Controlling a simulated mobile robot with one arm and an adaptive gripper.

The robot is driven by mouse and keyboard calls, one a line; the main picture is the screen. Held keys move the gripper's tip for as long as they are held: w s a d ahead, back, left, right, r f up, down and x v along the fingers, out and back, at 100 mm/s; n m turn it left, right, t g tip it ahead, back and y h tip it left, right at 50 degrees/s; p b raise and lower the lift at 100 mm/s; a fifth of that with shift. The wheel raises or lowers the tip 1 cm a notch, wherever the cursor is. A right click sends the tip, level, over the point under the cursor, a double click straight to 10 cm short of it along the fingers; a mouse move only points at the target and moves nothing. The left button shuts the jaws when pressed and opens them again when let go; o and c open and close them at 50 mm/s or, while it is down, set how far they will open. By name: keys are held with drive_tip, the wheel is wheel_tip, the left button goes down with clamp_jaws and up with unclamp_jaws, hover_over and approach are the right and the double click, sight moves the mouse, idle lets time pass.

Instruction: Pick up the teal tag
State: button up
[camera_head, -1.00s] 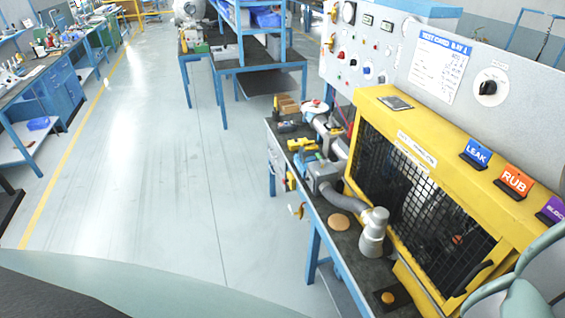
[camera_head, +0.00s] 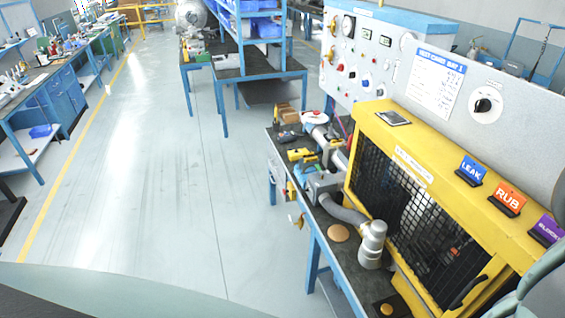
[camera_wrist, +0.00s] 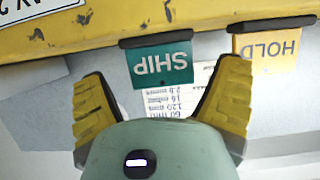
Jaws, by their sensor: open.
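The teal tag (camera_wrist: 160,65) shows upside down in the wrist view and reads SHIP. The teal tag is not visible in the head view, nor are my fingers.
A printed sheet (camera_wrist: 180,100) is behind.

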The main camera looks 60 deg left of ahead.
drive_tip(key=shift+p+x, duration=0.75)
drive_tip(key=shift+x, duration=0.25)
drive_tip(key=shift+w+a+f, duration=0.1)
drive_tip(key=shift+w, duration=0.15)
drive_tip(key=c, duration=1)
drive_tip(key=shift+o, duration=0.2)
drive_tip(key=shift+r+b, duration=0.35)
drive_tip(key=shift+b, duration=0.15)
